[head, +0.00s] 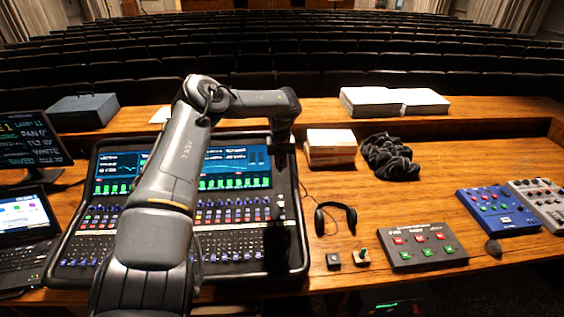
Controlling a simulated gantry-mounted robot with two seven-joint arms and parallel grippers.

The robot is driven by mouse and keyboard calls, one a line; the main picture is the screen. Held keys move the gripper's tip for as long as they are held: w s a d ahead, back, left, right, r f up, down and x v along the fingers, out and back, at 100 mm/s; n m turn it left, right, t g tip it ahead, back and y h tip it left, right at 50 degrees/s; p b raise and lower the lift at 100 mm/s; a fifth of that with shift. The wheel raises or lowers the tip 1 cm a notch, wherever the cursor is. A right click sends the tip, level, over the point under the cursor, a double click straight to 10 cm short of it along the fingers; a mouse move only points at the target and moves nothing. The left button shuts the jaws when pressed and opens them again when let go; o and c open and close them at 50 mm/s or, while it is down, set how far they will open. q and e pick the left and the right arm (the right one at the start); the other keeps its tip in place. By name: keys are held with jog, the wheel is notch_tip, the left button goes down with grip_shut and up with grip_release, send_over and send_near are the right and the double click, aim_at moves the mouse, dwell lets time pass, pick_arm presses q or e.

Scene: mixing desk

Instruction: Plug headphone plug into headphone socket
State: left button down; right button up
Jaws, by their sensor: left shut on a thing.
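My left arm reaches up over the mixing desk (70,262), bends right, and its wrist hangs down at the desk's right side. My left gripper (277,245) is dark and hard to make out against the right part of the desk's panel. It is shut on the headphone plug, which is too small and dark to see. The black headphones (336,212) lie on the wooden table right of the desk, with a thin cable running up and left from them. The headphone socket cannot be made out. My right gripper is out of view.
A grey button box (424,247), blue pedal unit (497,211), books (331,147) and a coiled black cable (389,157) stand further right. Bare wood lies between.

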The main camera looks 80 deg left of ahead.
pick_arm(q)
jog(key=f+b, duration=0.3)
jog(key=f, duration=0.1)
jog(key=a+f+b, duration=0.1)
jog(key=f+b, duration=0.2)
jog(key=f, duration=0.1)
jog(key=f+b, duration=0.4)
jog(key=shift+a+f, duration=0.15)
jog(key=shift+w+a+f+b, duration=0.1)
jog(key=shift+f+b, duration=0.55)
jog(key=shift+f+b, duration=0.4)
jog(key=shift+f, duration=0.05)
dwell(0.4)
dwell(0.7)
